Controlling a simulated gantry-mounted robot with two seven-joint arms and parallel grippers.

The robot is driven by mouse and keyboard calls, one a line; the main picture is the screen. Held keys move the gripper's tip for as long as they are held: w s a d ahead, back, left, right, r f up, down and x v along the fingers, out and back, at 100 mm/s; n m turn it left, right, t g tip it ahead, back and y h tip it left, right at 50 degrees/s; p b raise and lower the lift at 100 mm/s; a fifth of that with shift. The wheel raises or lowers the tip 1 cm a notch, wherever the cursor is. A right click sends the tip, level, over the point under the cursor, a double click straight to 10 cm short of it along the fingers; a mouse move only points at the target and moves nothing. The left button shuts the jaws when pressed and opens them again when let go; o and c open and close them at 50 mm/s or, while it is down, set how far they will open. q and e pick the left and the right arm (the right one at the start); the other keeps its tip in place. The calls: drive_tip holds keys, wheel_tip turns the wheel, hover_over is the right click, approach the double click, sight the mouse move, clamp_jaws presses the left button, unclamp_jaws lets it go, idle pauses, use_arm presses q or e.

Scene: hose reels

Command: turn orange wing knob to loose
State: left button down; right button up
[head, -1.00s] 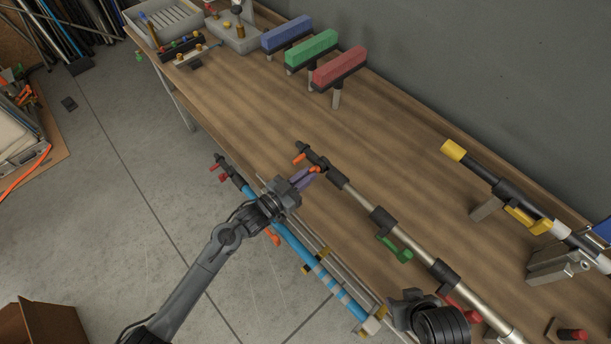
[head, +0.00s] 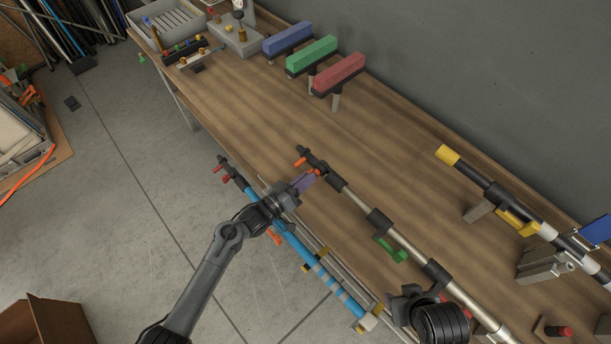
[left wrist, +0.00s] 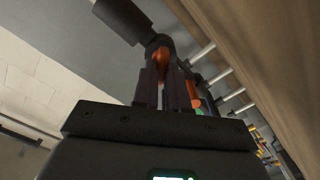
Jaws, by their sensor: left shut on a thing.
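The silver pole with black fittings (head: 410,246) lies along the bench. At its far-left end, small orange parts show, one of them the orange wing knob (head: 315,171). My left gripper (head: 309,180), with purple fingers, is at this knob, shut on it. In the left wrist view the left gripper (left wrist: 167,85) has its dark fingers close together, with orange of the knob (left wrist: 187,62) showing between and just beyond them. The fingers partly hide the knob, so its exact angle cannot be told.
A blue pole (head: 290,235) with red parts lies beside the silver pole, under my left arm. A green lever (head: 390,249) sits farther along the silver pole. A yellow-tipped black pole (head: 480,182) rests at right. Blue, green and red blocks (head: 338,74) stand at the back.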

use_arm(q)
drive_tip(key=n+p, duration=0.1)
drive_tip(key=n, duration=0.2)
drive_tip(key=shift+r+n+p, duration=0.1)
drive_tip(key=shift+n+p, duration=0.2)
drive_tip(key=shift+n, duration=0.1)
drive_tip(key=n+p, duration=0.1)
drive_tip(key=n, duration=0.2)
drive_tip(key=shift+w+n, duration=0.1)
drive_tip(key=shift+n, duration=0.2)
drive_tip(key=n+p, duration=0.2)
drive_tip(key=n, duration=0.3)
drive_tip(key=shift+f, duration=0.2)
drive_tip(key=shift+n+p, duration=0.3)
drive_tip(key=shift+n, duration=0.6)
drive_tip(key=shift+f, duration=0.1)
drive_tip(key=c, duration=1.2)
unclamp_jaws()
drive_tip(key=shift+o, duration=0.2)
drive_tip(key=shift+a, duration=0.1)
